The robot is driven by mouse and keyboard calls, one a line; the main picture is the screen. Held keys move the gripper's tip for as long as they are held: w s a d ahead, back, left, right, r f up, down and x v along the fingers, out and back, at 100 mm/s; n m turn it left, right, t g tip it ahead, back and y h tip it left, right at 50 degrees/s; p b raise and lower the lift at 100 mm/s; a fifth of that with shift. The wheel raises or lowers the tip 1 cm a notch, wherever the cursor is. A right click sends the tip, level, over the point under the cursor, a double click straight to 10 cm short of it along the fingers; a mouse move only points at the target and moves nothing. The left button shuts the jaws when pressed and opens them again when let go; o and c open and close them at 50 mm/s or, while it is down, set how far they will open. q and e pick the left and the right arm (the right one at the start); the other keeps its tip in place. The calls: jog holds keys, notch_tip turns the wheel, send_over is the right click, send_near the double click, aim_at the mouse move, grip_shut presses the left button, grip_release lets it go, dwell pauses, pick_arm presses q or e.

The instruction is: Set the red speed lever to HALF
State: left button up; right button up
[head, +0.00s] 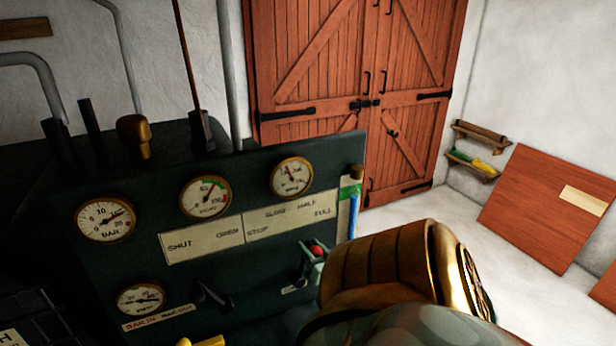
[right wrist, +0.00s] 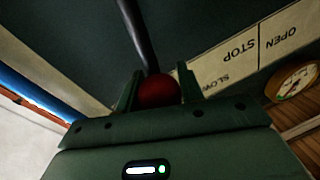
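The red speed lever's round knob (head: 317,250) shows at the right end of the dark control panel, below the speed plate (head: 290,215) marked STOP, SLOW, HALF and FULL. In the right wrist view, the red knob (right wrist: 157,91) sits at the end of a dark rod, near the SLOW marking. My right gripper (head: 312,258) has its fingers on either side of the knob. In the right wrist view, the fingers (right wrist: 158,88) appear closed against it. The head view hides most of the rod, so I cannot tell its exact setting. My left gripper is not in view.
Several brass-rimmed gauges (head: 205,197) sit on the panel, with a dark lever (head: 213,294) left of the red one. A blue rod (head: 353,215) stands at the panel's right edge. Wooden doors (head: 345,90) and open floor lie beyond.

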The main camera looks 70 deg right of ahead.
jog(key=o, duration=0.4)
jog(key=b+v, duration=0.1)
jog(key=v, duration=1.5)
jog(key=shift+s, duration=0.25)
jog(key=shift+f, duration=0.1)
